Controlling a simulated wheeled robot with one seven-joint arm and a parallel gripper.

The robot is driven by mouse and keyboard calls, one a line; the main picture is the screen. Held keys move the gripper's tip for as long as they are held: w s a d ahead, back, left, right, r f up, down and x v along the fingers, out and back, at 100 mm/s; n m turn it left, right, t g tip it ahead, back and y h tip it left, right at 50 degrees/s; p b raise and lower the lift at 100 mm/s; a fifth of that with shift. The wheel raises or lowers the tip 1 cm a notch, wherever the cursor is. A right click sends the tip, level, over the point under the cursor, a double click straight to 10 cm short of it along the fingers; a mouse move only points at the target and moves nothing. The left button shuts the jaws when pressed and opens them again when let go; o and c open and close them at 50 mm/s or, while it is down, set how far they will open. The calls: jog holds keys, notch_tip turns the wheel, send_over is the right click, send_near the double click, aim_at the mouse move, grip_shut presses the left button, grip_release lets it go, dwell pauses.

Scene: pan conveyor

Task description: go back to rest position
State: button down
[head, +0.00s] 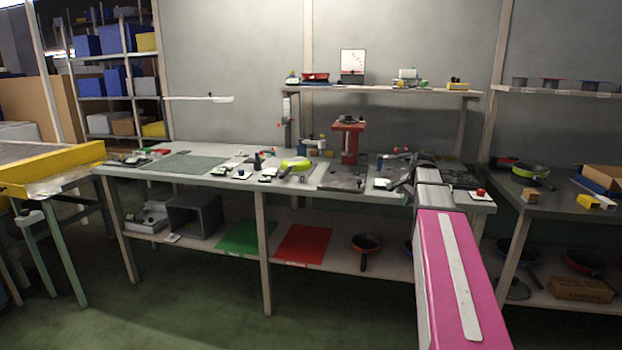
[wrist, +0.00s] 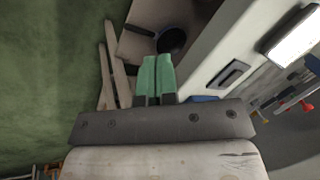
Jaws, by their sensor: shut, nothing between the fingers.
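My gripper (wrist: 157,62) shows in the wrist view with its two green fingers side by side and closed, nothing between them. In the head view my pink arm reaches up from the lower right to the right part of the long workbench (head: 215,178). Its dark wrist end is over or close to the bench top there, and the fingertips cannot be made out. In the wrist view a dark pan (wrist: 171,40) lies beyond the fingertips, apart from them, on a lower surface.
A red press stand (head: 350,145) and a yellow-green pan (head: 295,164) are on the bench, with small parts around. A shelf (head: 380,91) runs above. A second table (head: 550,195) with a green pan (head: 531,172) stands right. A yellow-sided conveyor (head: 50,167) is left. Open green floor lies in front.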

jog(key=s+a+f+n+g, duration=0.1)
jog(key=s+a+f+n, duration=0.3)
jog(key=s+f, duration=0.4)
jog(key=s+a+f+n+g, duration=0.1)
jog(key=s+a+f+n, duration=0.3)
jog(key=s+a+f, duration=0.3)
jog(key=s+a+f+n+g+h, duration=0.1)
jog(key=s+a+f+n, duration=0.3)
jog(key=s+f, duration=0.5)
notch_tip(320, 180, down, 3)
jog(key=shift+s+a+r+n+g, duration=0.1)
jog(key=shift+s+a+n+g, duration=0.25)
jog(key=shift+a, duration=0.8)
